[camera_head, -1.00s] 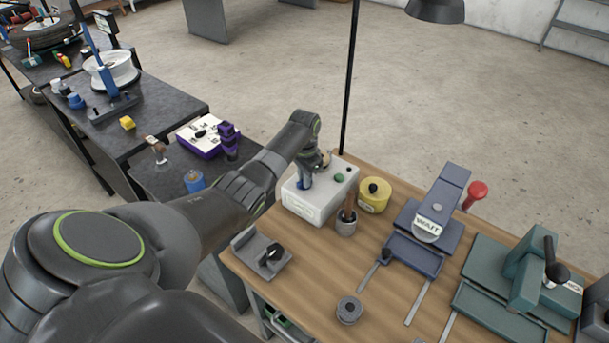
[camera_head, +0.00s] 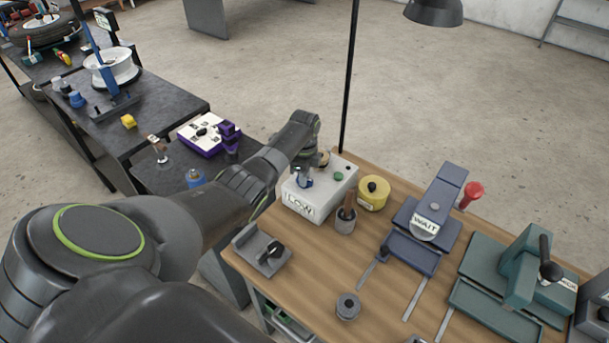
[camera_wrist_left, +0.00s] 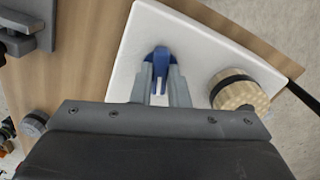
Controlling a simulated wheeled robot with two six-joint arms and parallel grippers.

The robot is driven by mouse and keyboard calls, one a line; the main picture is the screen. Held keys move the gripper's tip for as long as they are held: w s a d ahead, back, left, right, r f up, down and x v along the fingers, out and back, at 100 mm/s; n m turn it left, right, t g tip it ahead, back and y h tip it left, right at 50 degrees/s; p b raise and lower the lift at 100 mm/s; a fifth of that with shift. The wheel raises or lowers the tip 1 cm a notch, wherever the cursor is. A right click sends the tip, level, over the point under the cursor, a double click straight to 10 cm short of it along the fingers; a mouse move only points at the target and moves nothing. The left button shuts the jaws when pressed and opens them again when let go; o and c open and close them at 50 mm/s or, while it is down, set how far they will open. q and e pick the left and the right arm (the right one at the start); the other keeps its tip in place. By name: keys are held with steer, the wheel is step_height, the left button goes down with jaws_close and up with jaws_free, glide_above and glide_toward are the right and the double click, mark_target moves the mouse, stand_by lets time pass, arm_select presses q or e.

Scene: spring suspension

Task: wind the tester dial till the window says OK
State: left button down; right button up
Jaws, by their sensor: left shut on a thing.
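The white tester box (camera_head: 325,196) stands at the back left of the wooden bench. The window (camera_head: 300,206) on its front reads LOW. A blue dial (camera_head: 305,182) sits on its top; it also shows in the left wrist view (camera_wrist_left: 161,54). My left gripper (camera_head: 304,173) reaches down over the box and is shut on the blue dial; in the left wrist view its two fingers (camera_wrist_left: 160,76) lie either side of the dial. My right gripper is not in view.
A beige knob with a black band (camera_wrist_left: 240,92) is beside the fingers, and a green button (camera_head: 338,176) is on the box. A cup with a wooden handle (camera_head: 345,222) and a yellow pot (camera_head: 374,197) stand close by. A blue device reading WAIT (camera_head: 425,225) is farther right.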

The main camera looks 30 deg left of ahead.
arm_select(q)
steer(key=shift+w+r+m, duration=0.1)
steer(key=shift+m, duration=2.1)
steer(key=c, duration=1.4)
jaws_free()
step_height(320, 180, up, 17)
steer(key=shift+r+b, duration=0.2)
steer(key=shift+b, duration=0.2)
steer(key=shift+f, duration=0.1)
